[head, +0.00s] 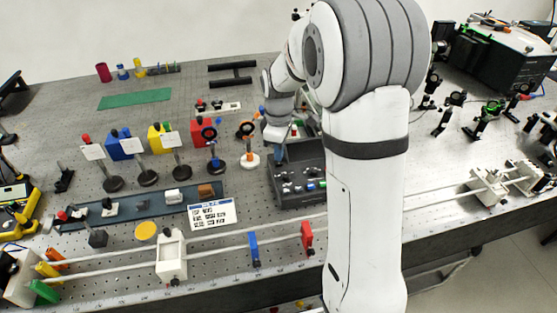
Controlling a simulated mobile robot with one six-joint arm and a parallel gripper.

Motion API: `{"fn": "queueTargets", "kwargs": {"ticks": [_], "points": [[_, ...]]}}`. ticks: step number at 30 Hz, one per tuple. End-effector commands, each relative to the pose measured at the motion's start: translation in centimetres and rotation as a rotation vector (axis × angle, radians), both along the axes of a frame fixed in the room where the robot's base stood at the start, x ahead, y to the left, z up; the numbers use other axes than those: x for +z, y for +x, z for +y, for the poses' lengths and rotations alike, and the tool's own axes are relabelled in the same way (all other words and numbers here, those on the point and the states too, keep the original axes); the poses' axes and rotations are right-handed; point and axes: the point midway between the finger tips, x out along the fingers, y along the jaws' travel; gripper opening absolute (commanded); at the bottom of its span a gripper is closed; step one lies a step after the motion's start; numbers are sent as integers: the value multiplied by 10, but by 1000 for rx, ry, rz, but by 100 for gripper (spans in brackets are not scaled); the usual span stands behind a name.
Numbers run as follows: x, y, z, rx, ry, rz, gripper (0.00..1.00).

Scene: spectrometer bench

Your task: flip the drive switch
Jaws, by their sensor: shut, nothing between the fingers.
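A dark control box (299,197) stands on the bench near the middle of the head view. Small knobs and switches sit on its sloped top panel. They are too small to tell which is the drive switch. My gripper (278,147) is shut and empty, pointing down over the back left part of the box. I cannot tell whether its tips touch the box. My arm hides the bench right of the box.
A blue tray (130,207) with small parts and a white card (211,214) lie left of the box. A long white rail (205,252) runs in front with a blue (253,249) and a red piece (307,238).

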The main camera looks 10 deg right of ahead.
Motion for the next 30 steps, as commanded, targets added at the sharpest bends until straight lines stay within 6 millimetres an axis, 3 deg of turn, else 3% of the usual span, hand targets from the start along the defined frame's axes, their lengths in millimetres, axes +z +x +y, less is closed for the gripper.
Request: {"fn": "queueTargets", "kwargs": {"ticks": [30], "points": [[-16, 0, 0, 0, 0, 0, 0]]}}
